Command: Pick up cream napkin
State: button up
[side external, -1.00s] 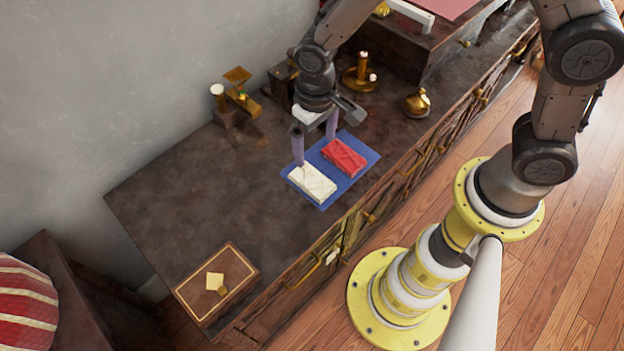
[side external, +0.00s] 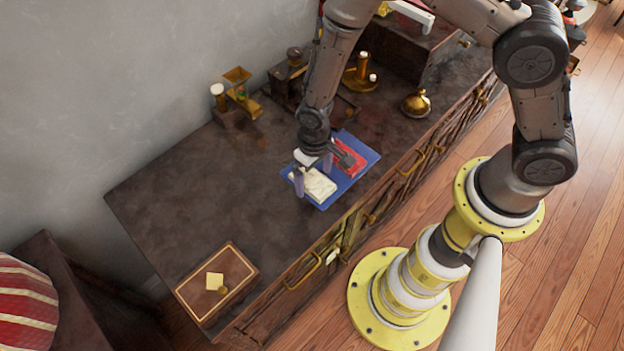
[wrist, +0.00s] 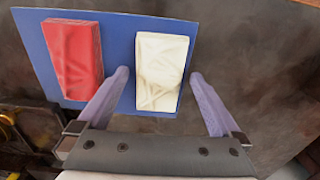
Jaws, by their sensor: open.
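The cream napkin (side external: 318,186) is a folded rectangle lying on a blue mat (side external: 366,155), beside a red napkin (side external: 349,162). In the wrist view the cream napkin (wrist: 162,72) lies ahead of and between the two purple fingers of my gripper (wrist: 160,78). The red napkin (wrist: 76,54) is left of the fingers. In the side external view my gripper (side external: 313,178) is low at the back edge of the cream napkin, with its fingers spread. The fingers appear empty. Whether the fingertips touch the napkin or mat cannot be told. The gripper partly hides the red napkin.
A wooden box (side external: 217,283) with a small pale square on top sits at the cabinet's near left. Brass items stand behind, including a scale-like piece (side external: 238,92) and a small domed pot (side external: 416,103). The dark top (side external: 190,190) left of the mat is clear.

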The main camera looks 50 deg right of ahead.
jog(key=shift+f, duration=0.2)
jog(key=c, duration=1.3)
jog(key=shift+r, duration=0.15)
